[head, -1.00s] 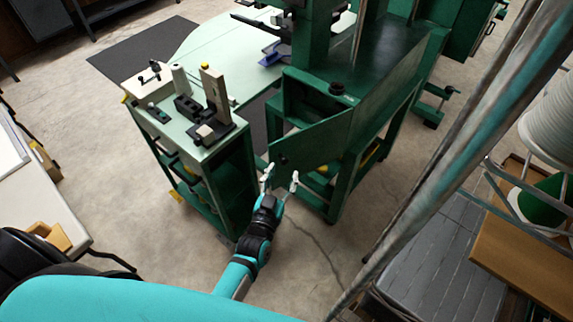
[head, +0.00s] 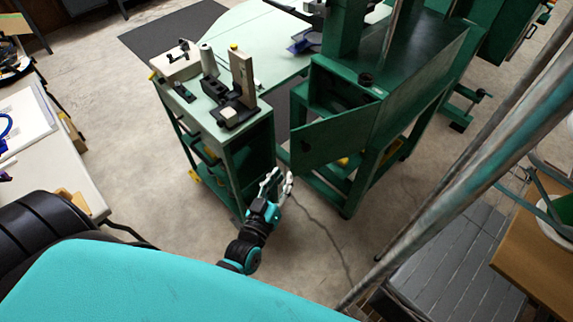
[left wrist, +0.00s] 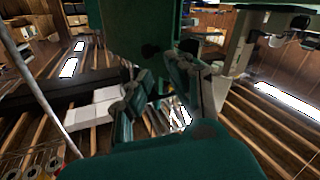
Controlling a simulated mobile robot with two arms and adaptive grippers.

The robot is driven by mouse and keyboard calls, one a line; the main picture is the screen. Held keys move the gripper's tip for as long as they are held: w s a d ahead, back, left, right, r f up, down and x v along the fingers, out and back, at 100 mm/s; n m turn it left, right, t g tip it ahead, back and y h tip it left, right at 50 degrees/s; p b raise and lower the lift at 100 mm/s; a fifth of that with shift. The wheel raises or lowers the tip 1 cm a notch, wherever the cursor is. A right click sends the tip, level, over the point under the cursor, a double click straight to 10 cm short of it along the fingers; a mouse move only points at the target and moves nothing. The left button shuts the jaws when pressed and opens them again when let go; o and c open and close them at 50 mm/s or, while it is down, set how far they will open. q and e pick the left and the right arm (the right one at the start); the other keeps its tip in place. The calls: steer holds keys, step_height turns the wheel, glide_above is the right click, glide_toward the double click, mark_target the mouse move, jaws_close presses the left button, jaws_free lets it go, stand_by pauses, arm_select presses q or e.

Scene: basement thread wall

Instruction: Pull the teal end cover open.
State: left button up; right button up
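The teal end cover (head: 335,138) is a flat dark green panel on the front of the green machine in the head view. It stands swung outward, and the dark opening (head: 338,90) behind it shows. My left gripper (head: 281,175) is just below and left of the cover's free lower corner. Its two pale fingers are apart with nothing seen between them. I cannot tell whether they touch the cover. In the left wrist view, the gripper's fingers (left wrist: 165,92) also show apart, below a dark green surface. My right gripper is not in view.
A green cart (head: 232,135) with tools on top stands close left of the gripper. A slanting metal pole (head: 465,155) crosses the right side. A white table (head: 45,165) is at the left. Bare concrete floor lies in front of the machine.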

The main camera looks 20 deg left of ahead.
arm_select(q)
steer(key=w+a+n+b, duration=0.1)
steer(key=a+n, duration=0.1)
steer(key=n, duration=0.1)
steer(key=w+a+n+b, duration=0.1)
steer(key=a+n+b, duration=0.1)
steer(key=a+n, duration=0.1)
steer(key=w+a+f+n+h+b, duration=0.1)
steer(key=a+n, duration=0.2)
steer(key=n, duration=0.2)
steer(key=shift+b, duration=0.3)
jaws_close()
steer(key=w+d+n+p, duration=0.2)
steer(key=w, duration=0.5)
steer(key=shift+w+d+r+n+p, duration=0.3)
steer(key=shift+w+d+p, duration=0.1)
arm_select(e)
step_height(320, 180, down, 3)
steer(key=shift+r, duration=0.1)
